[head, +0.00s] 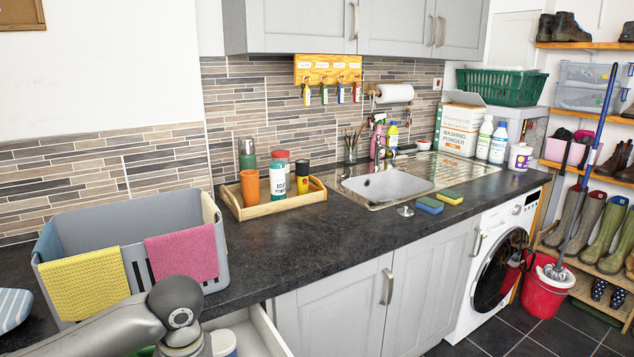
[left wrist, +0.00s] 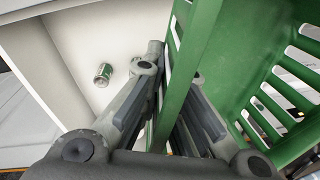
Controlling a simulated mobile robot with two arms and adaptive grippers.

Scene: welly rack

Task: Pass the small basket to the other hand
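The small basket is green with slotted walls and fills the right of the left wrist view (left wrist: 215,65). In the head view only a green sliver, probably the basket, shows at the bottom edge, below my left arm. My left gripper (left wrist: 172,75) has one finger on each side of the basket's wall, close against it, and looks shut on it. The fingertips are partly hidden by the wall. My left gripper is hidden in the head view, where only the arm shows at bottom left. My right gripper is in neither view.
An open drawer (head: 268,333) below the worktop holds a white and blue tub (head: 222,343). A can (left wrist: 103,75) lies left of my gripper. A grey tub (head: 130,215) with cloths and a wooden tray (head: 265,208) stand on the worktop. The worktop's front middle is clear.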

